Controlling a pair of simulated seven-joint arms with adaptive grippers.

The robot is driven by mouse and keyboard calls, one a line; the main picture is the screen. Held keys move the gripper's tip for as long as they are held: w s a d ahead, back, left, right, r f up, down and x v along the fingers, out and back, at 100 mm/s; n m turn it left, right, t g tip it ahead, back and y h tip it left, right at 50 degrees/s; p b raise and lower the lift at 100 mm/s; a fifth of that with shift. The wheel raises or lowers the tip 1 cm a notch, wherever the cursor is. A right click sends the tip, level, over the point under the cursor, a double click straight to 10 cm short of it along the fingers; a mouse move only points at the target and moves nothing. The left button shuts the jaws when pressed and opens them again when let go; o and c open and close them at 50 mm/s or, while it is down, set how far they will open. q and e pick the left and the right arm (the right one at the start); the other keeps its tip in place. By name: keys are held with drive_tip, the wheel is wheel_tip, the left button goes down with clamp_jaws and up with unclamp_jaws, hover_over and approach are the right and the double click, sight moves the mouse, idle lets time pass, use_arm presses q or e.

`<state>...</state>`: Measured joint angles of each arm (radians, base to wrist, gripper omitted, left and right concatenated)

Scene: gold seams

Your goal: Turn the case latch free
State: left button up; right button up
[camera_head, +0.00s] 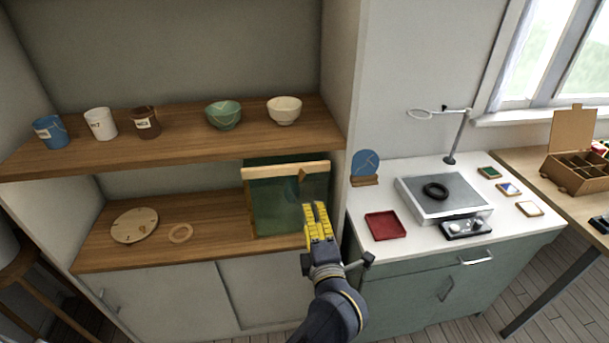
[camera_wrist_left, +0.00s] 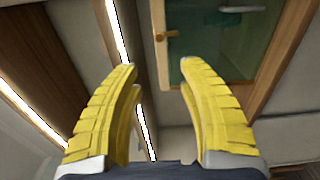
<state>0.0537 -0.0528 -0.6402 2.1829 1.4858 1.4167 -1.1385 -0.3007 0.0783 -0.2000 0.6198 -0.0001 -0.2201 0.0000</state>
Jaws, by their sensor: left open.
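The case (camera_head: 286,170) stands on the lower shelf, with a pale wooden rail along its top and a dark green glass front. A small wooden piece that looks like the latch (camera_head: 302,174) sits at the rail, right of its middle. In the left wrist view a wooden latch piece with a small peg (camera_wrist_left: 161,36) shows at the edge of the green glass, beyond the fingertips. My left gripper (camera_head: 315,207) is open and empty in front of the case's lower right part, below the latch. It also shows in the left wrist view (camera_wrist_left: 158,75), its yellow fingers apart. My right gripper is out of view.
The upper shelf (camera_head: 180,133) with cups and bowls is above the case. The cabinet's right wall (camera_head: 341,75) and a counter with a red tray (camera_head: 385,225) are to the right.

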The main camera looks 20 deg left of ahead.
sight(302, 175)
use_arm(q)
drive_tip(key=x, duration=1.7)
drive_tip(key=shift+w+a, duration=0.15)
drive_tip(key=shift+a, duration=0.05)
drive_tip(key=shift+c, duration=0.5)
clamp_jaws()
